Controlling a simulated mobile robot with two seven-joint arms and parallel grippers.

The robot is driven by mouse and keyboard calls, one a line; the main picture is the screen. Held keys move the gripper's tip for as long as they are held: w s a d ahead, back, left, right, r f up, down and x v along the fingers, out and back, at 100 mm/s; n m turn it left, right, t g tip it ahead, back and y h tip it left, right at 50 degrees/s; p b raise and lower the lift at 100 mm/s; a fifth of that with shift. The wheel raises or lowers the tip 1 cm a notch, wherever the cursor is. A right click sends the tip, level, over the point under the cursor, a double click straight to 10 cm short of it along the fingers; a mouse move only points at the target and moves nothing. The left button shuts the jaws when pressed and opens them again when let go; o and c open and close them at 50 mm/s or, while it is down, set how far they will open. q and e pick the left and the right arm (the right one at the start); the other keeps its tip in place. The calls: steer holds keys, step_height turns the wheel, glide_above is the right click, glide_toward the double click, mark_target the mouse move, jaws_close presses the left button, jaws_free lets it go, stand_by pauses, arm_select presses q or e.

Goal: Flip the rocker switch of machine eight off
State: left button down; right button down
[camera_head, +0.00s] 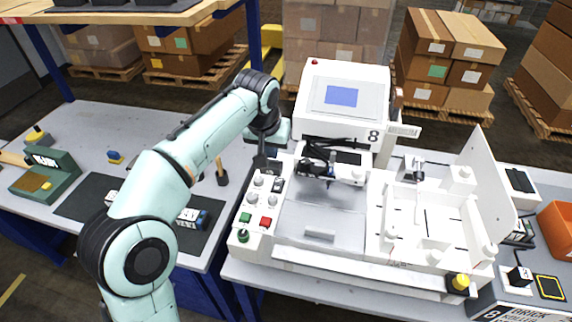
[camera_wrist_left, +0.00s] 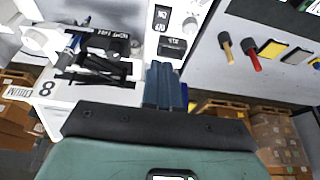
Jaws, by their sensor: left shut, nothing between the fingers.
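Machine eight (camera_head: 343,92) is the white plotter with a black 8 beside its blue screen. The 8 (camera_wrist_left: 46,88) shows sideways in the left wrist view. A black rocker switch (camera_wrist_left: 172,46) sits on its white side panel, just beyond my left fingertips. A second dark switch-like part (camera_wrist_left: 162,15) lies farther along the panel. In the head view a dark switch (camera_head: 279,184) shows on the control panel. My left gripper (camera_head: 264,163) is shut and empty over the panel's back end. Its fingers (camera_wrist_left: 165,85) point toward the rocker; contact cannot be told. My right gripper is not in view.
Cables and the pen carriage (camera_head: 330,170) are right of my gripper.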

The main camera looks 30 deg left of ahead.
mark_target(278, 181)
arm_select(q)
steer(key=shift+s, duration=0.2)
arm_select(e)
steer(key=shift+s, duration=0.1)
